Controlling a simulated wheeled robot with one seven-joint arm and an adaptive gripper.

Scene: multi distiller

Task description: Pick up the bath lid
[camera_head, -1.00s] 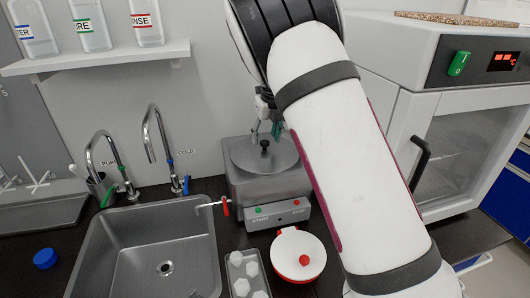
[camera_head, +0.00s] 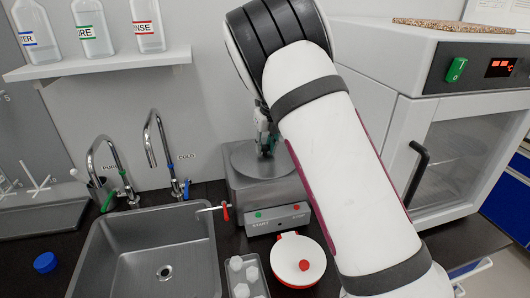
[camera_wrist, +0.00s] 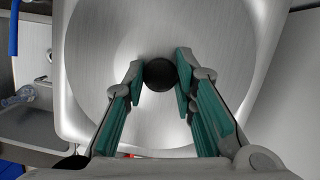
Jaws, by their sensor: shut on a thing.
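The bath lid (camera_head: 245,160) is a round brushed-metal disc on top of the grey bath unit (camera_head: 240,190), right of the sink. In the wrist view the lid (camera_wrist: 110,45) fills the middle, with its round black knob (camera_wrist: 160,75) between my fingers. My gripper (camera_head: 265,148) is over the lid. In the wrist view my gripper (camera_wrist: 160,80) has teal finger pads on both sides of the knob and is shut on it. The lid appears to sit flat on the bath. My arm hides the right part of the bath in the head view.
A sink (camera_head: 160,255) with two taps lies left of the bath. A white round pot with a red knob (camera_head: 304,265) and a tray of white pieces (camera_head: 243,290) stand in front. A white oven (camera_head: 455,130) is at right. A bottle shelf (camera_head: 100,65) hangs at upper left.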

